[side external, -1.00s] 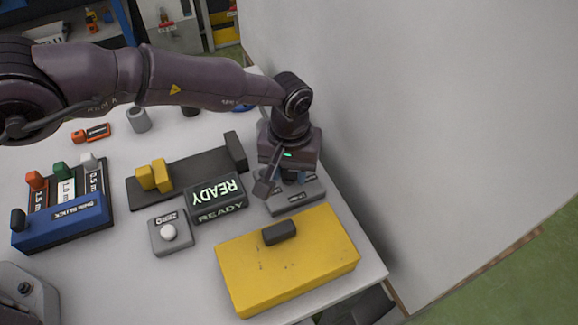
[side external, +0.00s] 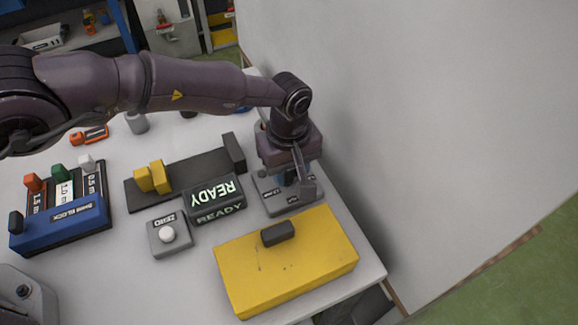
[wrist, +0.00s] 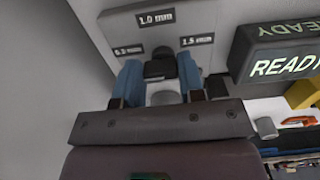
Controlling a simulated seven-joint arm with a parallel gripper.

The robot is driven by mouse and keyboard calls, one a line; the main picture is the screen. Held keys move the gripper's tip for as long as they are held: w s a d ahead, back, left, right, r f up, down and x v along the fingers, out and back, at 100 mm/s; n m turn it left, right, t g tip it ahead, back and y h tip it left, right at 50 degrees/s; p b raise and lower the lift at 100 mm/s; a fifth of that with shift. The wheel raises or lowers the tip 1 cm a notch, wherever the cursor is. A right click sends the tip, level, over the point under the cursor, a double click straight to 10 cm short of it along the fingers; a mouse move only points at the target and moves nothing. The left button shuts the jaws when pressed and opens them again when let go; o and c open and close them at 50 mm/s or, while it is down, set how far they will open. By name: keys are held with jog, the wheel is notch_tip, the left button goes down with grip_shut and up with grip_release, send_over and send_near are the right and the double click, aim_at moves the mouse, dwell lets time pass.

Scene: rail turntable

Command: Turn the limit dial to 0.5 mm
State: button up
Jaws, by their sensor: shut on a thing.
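The limit dial is a grey plate (side external: 281,203) with a knob under my gripper (side external: 291,180) in the side view. In the wrist view the dark knob (wrist: 160,67) sits between my two blue fingers (wrist: 160,80), one on each side, and they are shut on it. The dial plate (wrist: 128,42) has a 1.0 label (wrist: 155,18) at the top, a 1.5 label (wrist: 197,40) at the right and a blurred label (wrist: 128,50) at the left, probably 0.5. The knob's dark end faces roughly towards the 1.0 label. In the side view my gripper hides most of the knob.
A display reading READY (side external: 215,196) stands close beside the dial. A yellow block with a black handle (side external: 290,262) lies in front. A ZERO button box (side external: 168,237), a black rail (side external: 195,172) and a blue block holder (side external: 60,228) lie left. A wall rises at right.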

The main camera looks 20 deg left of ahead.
aim_at(289, 172)
dwell(0.4)
jog(key=o, duration=0.9)
jog(key=shift+o, duration=0.2)
notch_tip(289, 172, up, 13)
